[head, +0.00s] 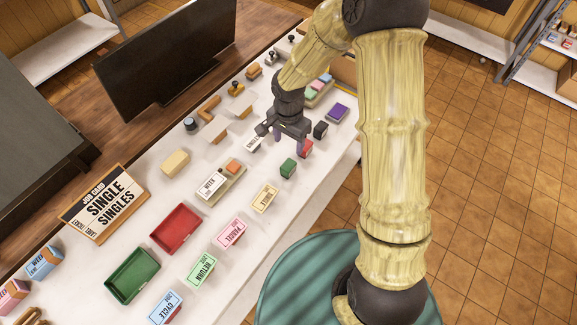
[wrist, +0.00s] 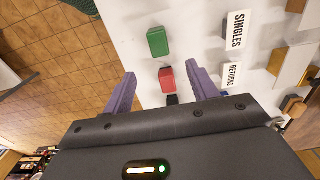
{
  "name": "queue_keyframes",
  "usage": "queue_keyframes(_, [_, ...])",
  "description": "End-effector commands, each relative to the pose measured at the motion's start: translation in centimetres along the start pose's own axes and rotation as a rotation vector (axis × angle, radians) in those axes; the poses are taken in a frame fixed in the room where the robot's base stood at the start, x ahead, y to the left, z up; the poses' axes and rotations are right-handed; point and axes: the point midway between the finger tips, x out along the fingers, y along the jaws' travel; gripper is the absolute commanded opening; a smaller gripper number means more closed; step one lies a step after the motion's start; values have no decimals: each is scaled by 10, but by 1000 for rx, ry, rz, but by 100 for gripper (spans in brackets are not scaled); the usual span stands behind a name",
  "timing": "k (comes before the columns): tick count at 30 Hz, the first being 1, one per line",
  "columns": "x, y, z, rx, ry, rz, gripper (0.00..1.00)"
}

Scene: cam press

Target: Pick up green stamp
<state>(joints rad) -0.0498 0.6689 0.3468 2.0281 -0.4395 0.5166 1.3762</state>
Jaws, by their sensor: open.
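The green stamp (head: 288,168) is a small dark green block on the white table, just in front of my gripper (head: 287,146) in the head view. In the wrist view the green stamp (wrist: 157,41) lies beyond my fingertips, near the table edge. My gripper (wrist: 163,70) is open and empty, its purple fingers apart and pointing toward the table. A red block (wrist: 167,79) shows between the fingers in the wrist view; I cannot tell the height gap. The red block (head: 306,149) is partly hidden by a finger in the head view.
A black block (head: 320,130) and a purple pad (head: 338,112) continue the row. A card tray (head: 222,190), a red tray (head: 176,230) and a green tray (head: 132,274) stand to the left. A job card sign (head: 103,203) and a dark screen (head: 168,58) stand behind.

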Motion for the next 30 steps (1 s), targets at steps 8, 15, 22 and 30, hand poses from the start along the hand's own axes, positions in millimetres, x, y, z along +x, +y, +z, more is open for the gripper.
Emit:
queue_keyframes(8, [42, 1, 1, -1, -2, 4, 58])
queue_keyframes(15, [68, 0, 0, 0, 0, 1, 58])
queue_keyframes(22, [69, 0, -1, 2, 1, -1, 58])
queue_keyframes(30, [77, 1, 2, 0, -1, 3, 58])
